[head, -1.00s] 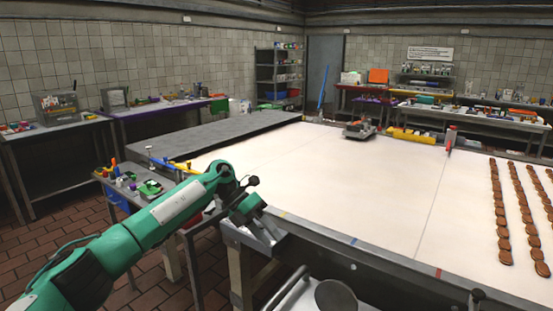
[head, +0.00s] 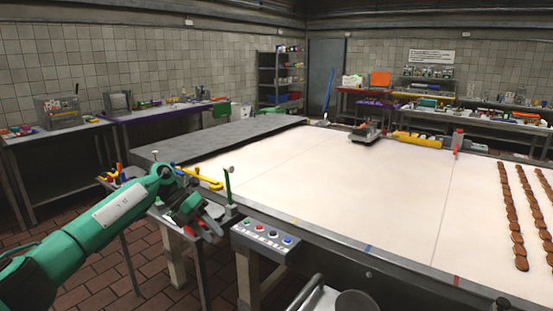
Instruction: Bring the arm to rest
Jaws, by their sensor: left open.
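My left arm (head: 95,220), green with a pale panel, comes in from the lower left. It bends at a rounded joint near the table's left corner. My left gripper (head: 205,222) hangs at its end, angled down over the small side table, left of the control box. It is open, with no object seen in it; the fingertips are small and partly dark. My right gripper is out of view.
The large white conveyor table (head: 330,185) has rows of brown cookies (head: 512,210) at its right. A control box (head: 268,237) with buttons sits on its front edge, close to my gripper. A yellow tool (head: 205,180) lies behind my arm. Floor is free at lower left.

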